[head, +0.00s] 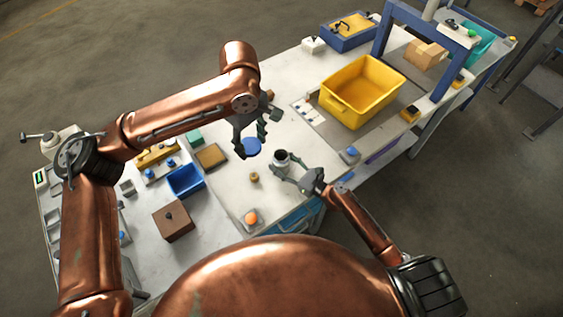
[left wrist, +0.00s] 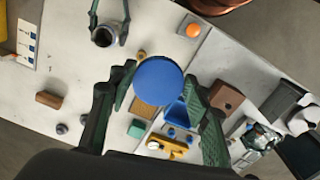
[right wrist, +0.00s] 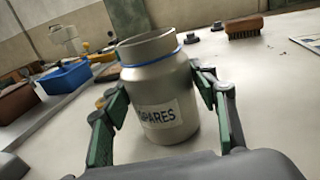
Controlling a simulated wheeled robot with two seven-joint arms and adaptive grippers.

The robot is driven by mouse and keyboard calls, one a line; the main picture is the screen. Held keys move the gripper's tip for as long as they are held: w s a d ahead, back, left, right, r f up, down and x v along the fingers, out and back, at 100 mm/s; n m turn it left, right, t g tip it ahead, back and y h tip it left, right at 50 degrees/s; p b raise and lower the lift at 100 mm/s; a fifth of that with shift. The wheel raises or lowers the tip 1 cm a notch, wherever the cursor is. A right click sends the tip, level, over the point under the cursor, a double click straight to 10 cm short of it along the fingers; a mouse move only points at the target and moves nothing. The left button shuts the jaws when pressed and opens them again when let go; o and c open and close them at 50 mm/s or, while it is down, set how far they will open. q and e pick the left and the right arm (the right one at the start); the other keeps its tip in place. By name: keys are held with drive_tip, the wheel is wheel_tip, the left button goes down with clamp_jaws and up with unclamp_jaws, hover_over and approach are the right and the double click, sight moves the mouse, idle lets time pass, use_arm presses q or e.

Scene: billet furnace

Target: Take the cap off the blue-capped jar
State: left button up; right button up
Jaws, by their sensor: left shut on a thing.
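The blue cap (head: 251,147) is off the jar, between the fingertips of my left gripper (head: 250,135). In the left wrist view the cap (left wrist: 158,79) is a flat blue disc between the green fingers. The grey metal jar (head: 281,161) stands to the right of the cap, its mouth open and dark. In the right wrist view the jar (right wrist: 162,95) has a "SPARES" label and a thin blue ring below its rim. My right gripper (right wrist: 160,105) has one finger on each side of the jar; whether both press on it is not clear.
A yellow bin (head: 362,90) stands to the right at the back. A small tan piece (head: 254,177) lies near the jar.

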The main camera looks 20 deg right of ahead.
drive_tip(key=shift+o, duration=1.4)
